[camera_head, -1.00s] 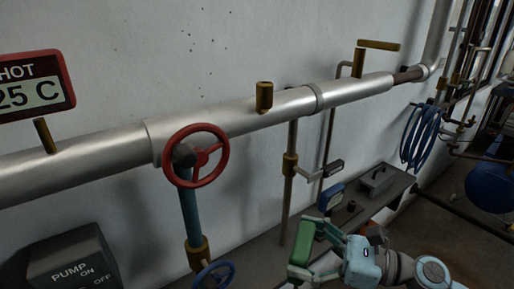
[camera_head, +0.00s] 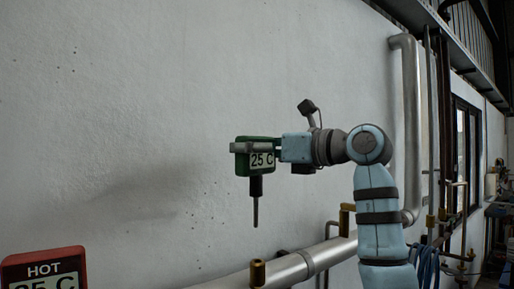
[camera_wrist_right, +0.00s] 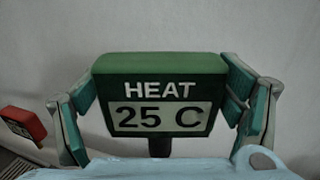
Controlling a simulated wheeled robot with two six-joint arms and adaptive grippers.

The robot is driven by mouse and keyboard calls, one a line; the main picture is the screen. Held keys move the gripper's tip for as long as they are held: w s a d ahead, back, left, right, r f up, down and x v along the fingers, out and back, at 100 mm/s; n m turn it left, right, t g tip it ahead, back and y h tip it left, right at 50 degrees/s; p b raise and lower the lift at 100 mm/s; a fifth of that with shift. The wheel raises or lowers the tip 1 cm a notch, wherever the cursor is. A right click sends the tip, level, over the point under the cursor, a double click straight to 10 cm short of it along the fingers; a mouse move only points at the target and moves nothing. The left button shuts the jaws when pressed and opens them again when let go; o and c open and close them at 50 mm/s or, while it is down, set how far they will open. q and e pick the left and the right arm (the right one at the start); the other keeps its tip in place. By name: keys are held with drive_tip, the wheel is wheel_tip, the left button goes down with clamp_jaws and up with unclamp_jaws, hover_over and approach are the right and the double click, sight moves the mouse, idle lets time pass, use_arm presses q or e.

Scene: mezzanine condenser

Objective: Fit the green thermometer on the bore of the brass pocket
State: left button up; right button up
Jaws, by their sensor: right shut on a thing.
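The green thermometer (camera_head: 256,162) has a display reading 25 C and a thin dark stem pointing straight down. My right gripper (camera_head: 252,148) is shut on its head and holds it in the air, upright. In the right wrist view, the thermometer (camera_wrist_right: 160,92) faces the camera with the word HEAT, and the fingers of the gripper (camera_wrist_right: 160,108) press on its two sides. The brass pocket (camera_head: 257,271) stands on the silver pipe, below the stem tip with a clear gap between. Its bore is not visible from this angle. My left gripper is not in view.
A red HOT thermometer (camera_head: 44,272) is at the lower left, and it also shows in the right wrist view (camera_wrist_right: 22,127). The silver pipe (camera_head: 295,266) runs along the wall. A brass handle (camera_head: 346,214) stands further along it. The wall around the thermometer is clear.

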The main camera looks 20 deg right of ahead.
sight(259, 178)
drive_tip(key=shift+d, duration=0.15)
drive_tip(key=shift+d+f, duration=0.1)
drive_tip(key=shift+d, duration=0.05)
drive_tip(key=shift+w+d+f, duration=0.1)
drive_tip(key=shift+w+f, duration=0.1)
drive_tip(key=shift+f, duration=0.15)
drive_tip(key=f+b, duration=0.4)
drive_tip(key=shift+a+f, duration=0.2)
drive_tip(key=shift+f, duration=0.2)
drive_tip(key=shift+d+f+b, duration=0.1)
drive_tip(key=shift+f+b, duration=0.25)
drive_tip(key=shift+b, duration=0.05)
drive_tip(key=shift+r, duration=0.15)
drive_tip(key=shift+p, duration=0.35)
